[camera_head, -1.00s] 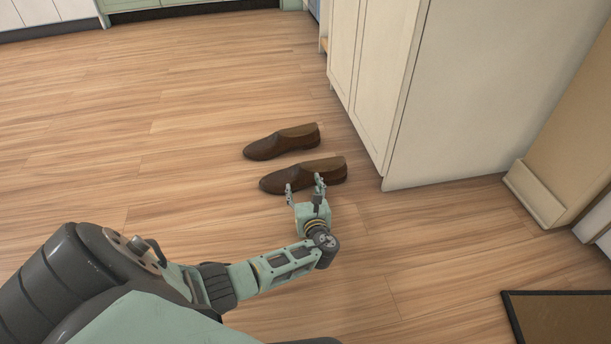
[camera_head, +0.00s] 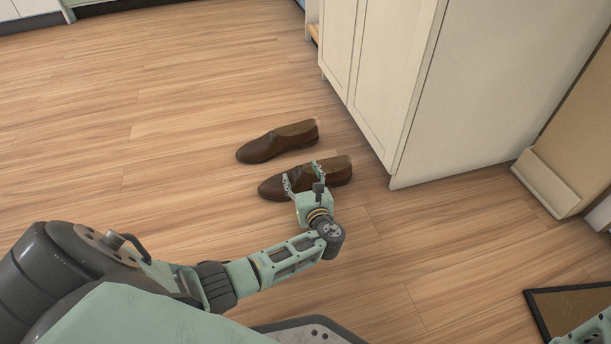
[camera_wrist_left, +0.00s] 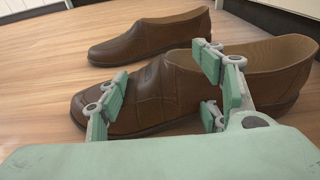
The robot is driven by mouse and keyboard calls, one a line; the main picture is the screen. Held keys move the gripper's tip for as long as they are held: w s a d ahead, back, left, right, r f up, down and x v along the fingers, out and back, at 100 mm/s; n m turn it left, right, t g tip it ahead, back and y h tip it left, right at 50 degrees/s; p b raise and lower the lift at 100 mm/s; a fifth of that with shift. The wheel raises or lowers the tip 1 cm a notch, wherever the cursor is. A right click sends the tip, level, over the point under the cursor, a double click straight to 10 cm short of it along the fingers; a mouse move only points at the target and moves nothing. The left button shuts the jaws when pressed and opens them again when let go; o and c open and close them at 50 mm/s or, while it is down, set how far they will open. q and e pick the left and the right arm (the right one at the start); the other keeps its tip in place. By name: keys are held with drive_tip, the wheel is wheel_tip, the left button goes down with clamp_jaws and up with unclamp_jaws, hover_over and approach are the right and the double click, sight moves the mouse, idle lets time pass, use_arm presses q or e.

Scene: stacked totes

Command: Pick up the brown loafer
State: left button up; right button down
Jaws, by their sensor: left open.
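Two brown loafers lie on the wood floor, side by side, toes to the left. The nearer loafer (camera_head: 336,172) is right at my left gripper (camera_head: 303,177). The farther loafer (camera_head: 277,142) lies just beyond it. In the left wrist view the nearer loafer (camera_wrist_left: 170,92) fills the middle, and the farther loafer (camera_wrist_left: 150,38) lies behind it. My left gripper (camera_wrist_left: 160,95) is open, its fingers spread along the near loafer's side and top. I cannot tell whether they touch it. Of my right arm, only a green part shows at the lower right corner; its gripper is out of frame.
A cream cabinet (camera_head: 480,95) stands close to the right of the loafers. A tan panel with a low box (camera_head: 546,183) is farther right. A dark-edged mat (camera_head: 575,308) lies at lower right. The floor left of the loafers is clear.

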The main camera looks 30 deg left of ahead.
use_arm(q)
clamp_jaws()
idle(0.4)
